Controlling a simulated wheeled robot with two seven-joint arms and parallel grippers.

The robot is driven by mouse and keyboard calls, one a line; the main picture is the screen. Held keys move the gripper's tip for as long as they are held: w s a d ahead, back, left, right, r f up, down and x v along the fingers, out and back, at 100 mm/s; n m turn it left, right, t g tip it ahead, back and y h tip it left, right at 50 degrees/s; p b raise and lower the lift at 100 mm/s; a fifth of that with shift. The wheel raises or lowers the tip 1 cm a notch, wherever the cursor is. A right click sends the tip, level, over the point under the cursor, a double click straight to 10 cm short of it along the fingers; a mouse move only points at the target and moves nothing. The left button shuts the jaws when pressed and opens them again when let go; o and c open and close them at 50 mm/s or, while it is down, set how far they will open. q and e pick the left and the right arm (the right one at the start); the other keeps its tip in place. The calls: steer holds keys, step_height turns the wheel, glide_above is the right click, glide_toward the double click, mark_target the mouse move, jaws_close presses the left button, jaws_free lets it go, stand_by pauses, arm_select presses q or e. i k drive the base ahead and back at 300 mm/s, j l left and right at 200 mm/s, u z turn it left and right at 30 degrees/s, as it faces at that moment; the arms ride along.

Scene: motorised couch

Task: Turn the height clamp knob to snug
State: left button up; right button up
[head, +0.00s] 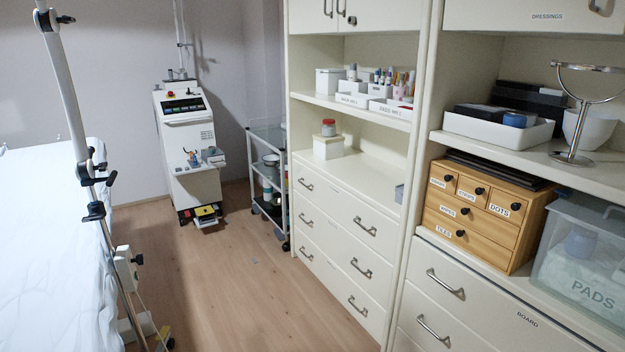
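A tall pale pole (68,95) slants down the left side, beside the white-sheeted couch. Dark clamp fittings (95,208) with handles or knobs sit partway down it. Black knob-like parts (86,170) stick out there. Lower down is a white box (124,270) with a small dark knob (138,259) on its right side. I cannot tell which of these is the height clamp knob, or how tight any is. Neither of my grippers is in view.
The couch (60,235) fills the left edge. A white machine (188,150) and a trolley (268,185) stand at the back. Drawer cabinets (335,245) and shelves with a wooden drawer box (480,210) and a clear bin (585,262) line the right. The wooden floor (225,285) between is open.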

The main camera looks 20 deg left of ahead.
mark_target(95, 216)
steer(key=i+u, duration=0.4)
steer(key=i+l+u, duration=0.2)
steer(key=u, duration=0.15)
steer(key=i+l+u, duration=0.4)
steer(key=j, duration=0.1)
